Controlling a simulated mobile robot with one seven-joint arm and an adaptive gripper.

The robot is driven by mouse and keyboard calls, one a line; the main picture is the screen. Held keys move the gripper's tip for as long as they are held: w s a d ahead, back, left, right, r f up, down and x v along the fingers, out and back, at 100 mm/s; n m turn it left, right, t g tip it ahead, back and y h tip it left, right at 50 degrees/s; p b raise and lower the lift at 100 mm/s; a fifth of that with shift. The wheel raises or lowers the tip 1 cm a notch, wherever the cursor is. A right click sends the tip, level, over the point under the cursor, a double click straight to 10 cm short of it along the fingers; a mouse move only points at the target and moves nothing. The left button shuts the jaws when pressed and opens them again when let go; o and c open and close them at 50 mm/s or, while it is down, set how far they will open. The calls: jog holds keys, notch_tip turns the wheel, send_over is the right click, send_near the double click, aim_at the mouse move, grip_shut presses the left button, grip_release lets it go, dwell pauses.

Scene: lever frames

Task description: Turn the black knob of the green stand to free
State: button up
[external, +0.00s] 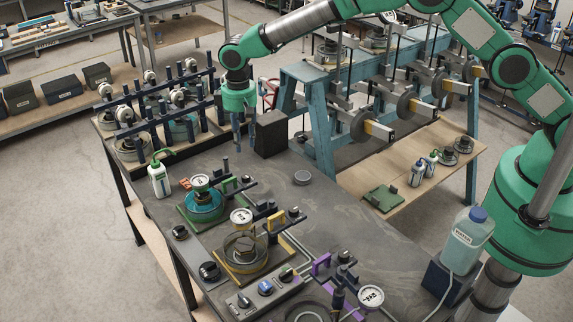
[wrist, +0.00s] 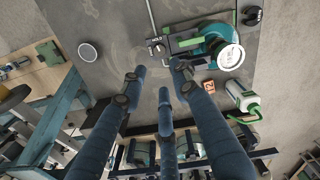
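The green stand (external: 187,216) is on the dark bench, with a teal bowl (external: 205,206) and a white-faced gauge (external: 200,182). In the wrist view its gauge (wrist: 230,56) and green bar (wrist: 190,42) lie at the upper right. Its black knob (wrist: 158,51) sits at the stand's left end there, beside a label reading HOLD. The knob also shows small in the external view (external: 247,179). Which way it points is too small to tell. My gripper (external: 238,147) hangs above the bench's far edge, fingers down; in the wrist view its three fingers (wrist: 160,77) are apart, empty, clear of the knob.
A white bottle (external: 160,181) and an orange number tag (external: 185,184) stand left of the green stand. A yellow stand (external: 240,277) and purple stand (external: 343,286) are nearer. A small round disc (external: 302,178) lies right. A blue frame (external: 325,120) stands behind. Bench between disc and stands is clear.

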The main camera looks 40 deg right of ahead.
aim_at(245, 176)
notch_tip(245, 176, down, 13)
jog(key=shift+f+p, duration=0.1)
jog(key=shift+p, duration=0.8)
grip_shut()
